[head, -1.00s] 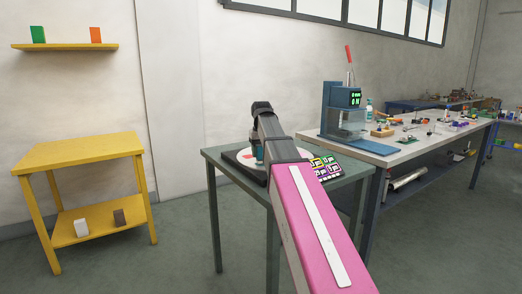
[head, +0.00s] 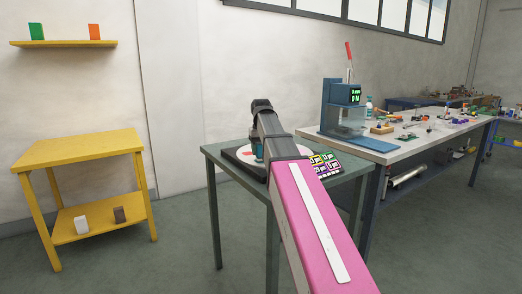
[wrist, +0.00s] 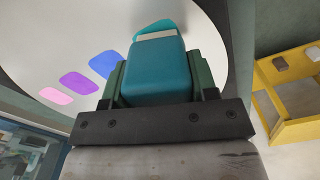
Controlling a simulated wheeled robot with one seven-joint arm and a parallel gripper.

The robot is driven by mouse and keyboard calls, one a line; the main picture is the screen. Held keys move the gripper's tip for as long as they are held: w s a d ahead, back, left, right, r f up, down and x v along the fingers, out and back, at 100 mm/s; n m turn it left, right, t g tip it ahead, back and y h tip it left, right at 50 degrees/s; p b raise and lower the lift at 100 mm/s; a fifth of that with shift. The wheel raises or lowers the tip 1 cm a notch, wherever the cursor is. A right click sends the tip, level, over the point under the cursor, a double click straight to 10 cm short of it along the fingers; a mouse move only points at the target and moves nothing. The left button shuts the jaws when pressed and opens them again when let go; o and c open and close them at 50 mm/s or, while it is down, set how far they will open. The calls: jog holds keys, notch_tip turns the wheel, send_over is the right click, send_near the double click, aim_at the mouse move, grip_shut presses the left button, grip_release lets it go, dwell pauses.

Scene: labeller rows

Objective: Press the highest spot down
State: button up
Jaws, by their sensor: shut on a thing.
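My gripper (wrist: 156,76) is shut on a teal block (wrist: 153,88), which hangs over the white disc (wrist: 205,50). In the head view the gripper sits low over the disc (head: 244,154), and my arm hides much of it. In the wrist view flat coloured spots show on the disc: a pink one (wrist: 55,96), a purple one (wrist: 78,83), a blue one (wrist: 104,63) and a teal one (wrist: 160,25) just beyond the block. A red spot (head: 248,152) shows in the head view. I cannot tell which spot is highest, or whether the block touches the disc.
The disc's dark base stands on a grey-green table (head: 217,156) beside a panel of coloured tiles (head: 325,164). A blue press (head: 330,105) stands on the cluttered bench to the right. A yellow table (head: 80,150) stands left, with open floor between.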

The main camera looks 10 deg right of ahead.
jog(key=shift+f, duration=0.3)
dwell(0.7)
jog(key=shift+r, duration=0.1)
jog(key=shift+r, duration=3.45)
jog(key=shift+s, duration=0.1)
